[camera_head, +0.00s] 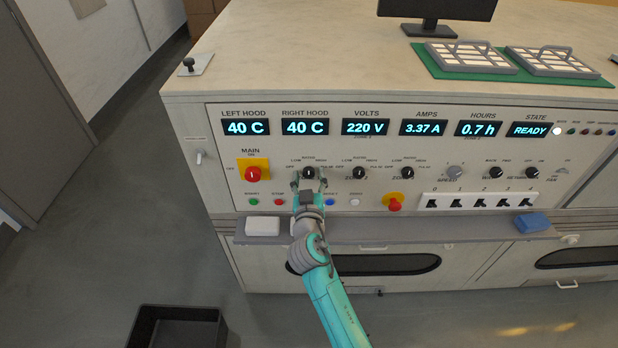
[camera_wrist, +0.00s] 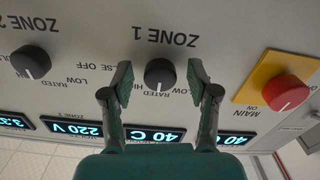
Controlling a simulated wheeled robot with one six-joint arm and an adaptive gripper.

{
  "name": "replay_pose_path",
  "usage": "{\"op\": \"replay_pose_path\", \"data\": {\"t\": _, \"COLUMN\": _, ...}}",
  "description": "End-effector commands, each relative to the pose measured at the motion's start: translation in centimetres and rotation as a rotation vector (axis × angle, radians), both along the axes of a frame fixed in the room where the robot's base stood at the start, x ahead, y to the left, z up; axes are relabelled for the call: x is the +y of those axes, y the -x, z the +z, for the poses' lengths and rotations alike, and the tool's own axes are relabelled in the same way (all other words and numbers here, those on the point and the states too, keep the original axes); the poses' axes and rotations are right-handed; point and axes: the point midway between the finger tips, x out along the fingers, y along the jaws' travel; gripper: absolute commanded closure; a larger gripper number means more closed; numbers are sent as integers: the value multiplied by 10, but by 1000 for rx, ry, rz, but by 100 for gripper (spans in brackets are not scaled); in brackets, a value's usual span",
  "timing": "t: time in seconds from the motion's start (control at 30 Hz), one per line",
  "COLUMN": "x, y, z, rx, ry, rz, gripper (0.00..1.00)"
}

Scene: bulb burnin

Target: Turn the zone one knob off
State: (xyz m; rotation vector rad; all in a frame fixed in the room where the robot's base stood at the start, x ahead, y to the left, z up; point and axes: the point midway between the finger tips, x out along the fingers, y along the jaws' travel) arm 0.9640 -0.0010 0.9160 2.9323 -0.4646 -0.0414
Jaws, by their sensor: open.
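The zone one knob (camera_head: 309,173) is a round black knob on the grey control panel, below the right hood display. In the wrist view, which shows the panel upside down, the knob (camera_wrist: 160,72) sits under the ZONE 1 lettering. Its white mark points towards the RATED label. My gripper (camera_head: 309,183) is in front of the panel at this knob. In the wrist view my gripper (camera_wrist: 161,76) is open, with one finger on each side of the knob and visible gaps to it. Whether the fingertips reach the knob's depth I cannot tell.
A red main switch (camera_head: 253,174) on a yellow plate is left of the knob. The zone two knob (camera_wrist: 31,62) is on the other side. Push buttons, including a red one (camera_head: 279,202), sit below. A shelf (camera_head: 400,232) with a white block (camera_head: 262,226) juts out underneath.

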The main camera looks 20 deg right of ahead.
Motion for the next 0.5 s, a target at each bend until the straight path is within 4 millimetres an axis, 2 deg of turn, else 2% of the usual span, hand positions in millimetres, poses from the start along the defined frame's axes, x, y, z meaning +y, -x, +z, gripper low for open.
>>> {"op": "replay_pose_path", "data": {"t": 0.13, "x": 0, "y": 0, "z": 0, "rx": 0, "ry": 0, "rz": 0, "gripper": 43}}
{"op": "replay_pose_path", "data": {"t": 0.37, "x": 0, "y": 0, "z": 0, "rx": 0, "ry": 0, "rz": 0, "gripper": 100}}
{"op": "replay_pose_path", "data": {"t": 0.5, "x": 0, "y": 0, "z": 0, "rx": 1, "ry": 2, "rz": 0, "gripper": 100}}
